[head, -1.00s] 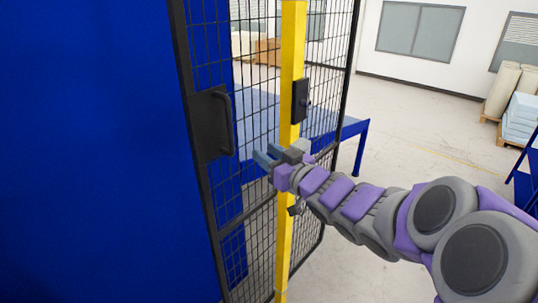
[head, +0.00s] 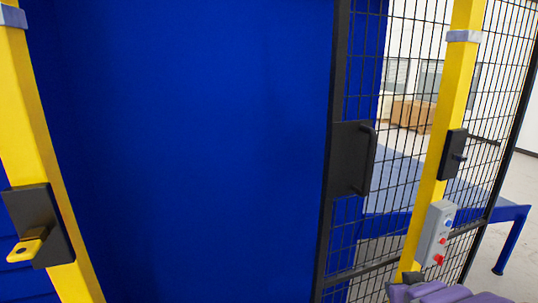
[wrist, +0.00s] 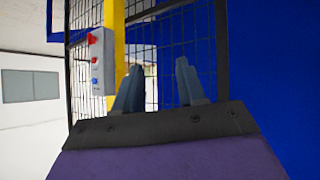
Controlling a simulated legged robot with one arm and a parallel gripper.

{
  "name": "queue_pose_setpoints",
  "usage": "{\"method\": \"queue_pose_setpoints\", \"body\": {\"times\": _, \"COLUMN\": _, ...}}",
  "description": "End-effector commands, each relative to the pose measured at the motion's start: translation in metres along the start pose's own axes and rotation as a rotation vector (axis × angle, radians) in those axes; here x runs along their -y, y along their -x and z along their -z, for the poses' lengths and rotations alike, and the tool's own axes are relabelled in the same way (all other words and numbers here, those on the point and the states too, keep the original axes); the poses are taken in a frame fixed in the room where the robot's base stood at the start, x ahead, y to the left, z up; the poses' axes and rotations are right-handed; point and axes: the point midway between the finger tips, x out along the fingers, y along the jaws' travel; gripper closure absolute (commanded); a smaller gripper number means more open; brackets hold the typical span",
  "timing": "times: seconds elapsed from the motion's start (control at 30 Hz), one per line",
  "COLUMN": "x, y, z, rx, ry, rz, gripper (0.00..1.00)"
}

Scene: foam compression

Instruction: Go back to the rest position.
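My gripper (wrist: 159,66) shows in the wrist view with its two blue-grey fingers apart. Nothing is between them; mesh and a blue panel show behind. In the head view only a purple and grey part of my arm (head: 440,293) shows at the bottom right edge, below the control box; the fingers cannot be made out there. The black mesh door (head: 345,160) with its dark handle (head: 368,158) stands right of the middle, with a yellow post (head: 452,100) behind or beside it.
A grey control box (head: 436,233) with red and blue buttons is on the yellow post; it also shows in the wrist view (wrist: 101,62). A large blue panel (head: 190,150) fills the middle. A yellow post (head: 35,130) with a black latch plate (head: 38,225) stands at left.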

Motion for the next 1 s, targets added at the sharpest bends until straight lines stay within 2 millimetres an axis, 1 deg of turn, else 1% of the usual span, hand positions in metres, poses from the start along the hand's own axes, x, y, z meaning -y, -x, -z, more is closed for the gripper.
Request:
{"method": "queue_pose_setpoints", "body": {"times": 0.03, "x": 0.01, "y": -0.005, "z": -0.029, "rx": 0.07, "ry": 0.008, "rz": -0.012, "gripper": 0.6}}
{"method": "queue_pose_setpoints", "body": {"times": 0.13, "x": 0.024, "y": -0.002, "z": -0.081, "rx": 0.235, "ry": 0.01, "rz": -0.032, "gripper": 0.6}}
{"method": "queue_pose_setpoints", "body": {"times": 0.23, "x": 0.043, "y": 0.01, "z": -0.133, "rx": 0.396, "ry": 0.011, "rz": -0.033, "gripper": 0.6}}
{"method": "queue_pose_setpoints", "body": {"times": 0.27, "x": 0.049, "y": 0.015, "z": -0.149, "rx": 0.449, "ry": 0.012, "rz": -0.031, "gripper": 0.6}}
{"method": "queue_pose_setpoints", "body": {"times": 0.3, "x": 0.058, "y": 0.021, "z": -0.17, "rx": 0.515, "ry": 0.015, "rz": -0.024, "gripper": 0.6}}
{"method": "queue_pose_setpoints", "body": {"times": 0.37, "x": 0.073, "y": 0.034, "z": -0.201, "rx": 0.614, "ry": 0.018, "rz": -0.005, "gripper": 0.6}}
{"method": "queue_pose_setpoints", "body": {"times": 0.4, "x": 0.083, "y": 0.043, "z": -0.22, "rx": 0.678, "ry": 0.021, "rz": 0.008, "gripper": 0.6}}
{"method": "queue_pose_setpoints", "body": {"times": 0.5, "x": 0.106, "y": 0.068, "z": -0.262, "rx": 0.823, "ry": 0.031, "rz": 0.054, "gripper": 0.6}}
{"method": "queue_pose_setpoints", "body": {"times": 0.6, "x": 0.125, "y": 0.091, "z": -0.293, "rx": 0.938, "ry": 0.042, "rz": 0.101, "gripper": 0.6}}
{"method": "queue_pose_setpoints", "body": {"times": 0.7, "x": 0.138, "y": 0.109, "z": -0.311, "rx": 1.014, "ry": 0.052, "rz": 0.138, "gripper": 0.6}}
{"method": "queue_pose_setpoints", "body": {"times": 0.8, "x": 0.144, "y": 0.119, "z": -0.319, "rx": 1.052, "ry": 0.056, "rz": 0.158, "gripper": 0.6}}
{"method": "queue_pose_setpoints", "body": {"times": 1.0, "x": 0.145, "y": 0.122, "z": -0.32, "rx": 1.063, "ry": 0.057, "rz": 0.164, "gripper": 0.6}}
